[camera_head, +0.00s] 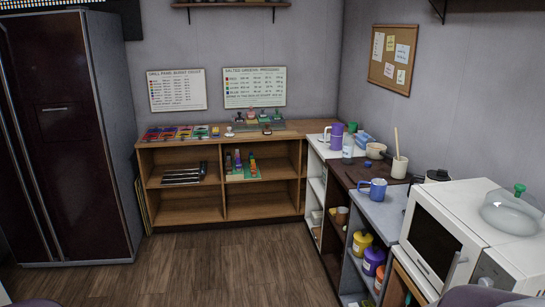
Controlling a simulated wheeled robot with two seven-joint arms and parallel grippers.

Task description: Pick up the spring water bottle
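A small pale, clear bottle-like container (348,150) stands upright on the white counter section at the back right, just right of a purple mug or jug. It may be the spring water bottle, but it is too small to read a label. No other clear water bottle can be made out. Neither of my grippers shows. Grey rounded parts at the lower right edge are probably mine.
A purple jug (336,136), a blue mug (377,189) and a utensil crock (399,167) crowd the right counter. A microwave (437,241) stands nearer. A wooden shelf unit (219,210) lines the back wall. The floor (215,265) is clear.

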